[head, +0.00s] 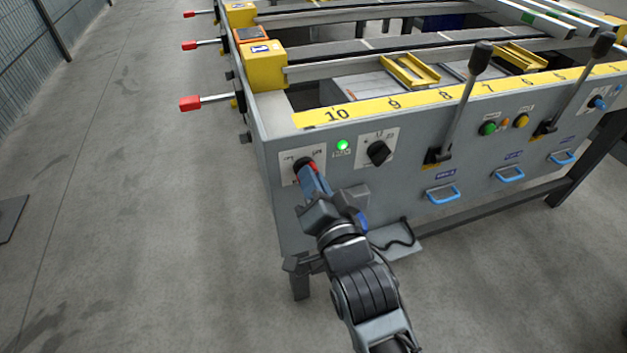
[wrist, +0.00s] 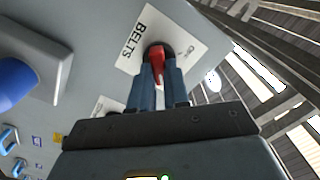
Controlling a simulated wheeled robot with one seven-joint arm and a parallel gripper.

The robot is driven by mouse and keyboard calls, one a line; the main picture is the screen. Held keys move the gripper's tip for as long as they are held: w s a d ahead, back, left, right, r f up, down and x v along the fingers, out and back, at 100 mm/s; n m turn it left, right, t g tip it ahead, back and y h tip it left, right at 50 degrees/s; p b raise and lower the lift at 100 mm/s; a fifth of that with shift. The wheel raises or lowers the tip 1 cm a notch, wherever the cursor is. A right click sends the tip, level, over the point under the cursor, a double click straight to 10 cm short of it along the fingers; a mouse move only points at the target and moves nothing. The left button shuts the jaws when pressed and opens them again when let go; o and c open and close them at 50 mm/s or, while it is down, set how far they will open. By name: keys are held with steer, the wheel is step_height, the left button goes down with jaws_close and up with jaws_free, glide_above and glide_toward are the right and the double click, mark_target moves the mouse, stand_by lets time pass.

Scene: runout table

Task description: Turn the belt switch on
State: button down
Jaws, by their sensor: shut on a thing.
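The belt switch (wrist: 155,54) is a round black knob with a red handle on a white plate (wrist: 132,52) marked "BELTS" in the wrist view. In the head view the switch (head: 302,163) is at the left end of the grey front panel. My gripper (head: 316,180) reaches the switch from the front. Its two blue fingers (wrist: 155,82) are shut on the red handle, one on each side. The fingers hide part of the knob, and I cannot tell exactly which mark the handle points at.
Right of the switch are a lit green lamp (head: 343,145) and another black knob (head: 378,152). Two tall levers (head: 465,100) stand farther right, near green and yellow buttons (head: 488,128). Blue drawer handles (head: 443,194) stick out below.

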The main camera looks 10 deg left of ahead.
steer(key=c, duration=1.1)
jaws_free()
steer(key=p+v, duration=0.1)
steer(key=v, duration=0.6)
steer(key=shift+s+d, duration=0.2)
steer(key=shift+s, duration=0.15)
steer(key=shift+f, duration=0.1)
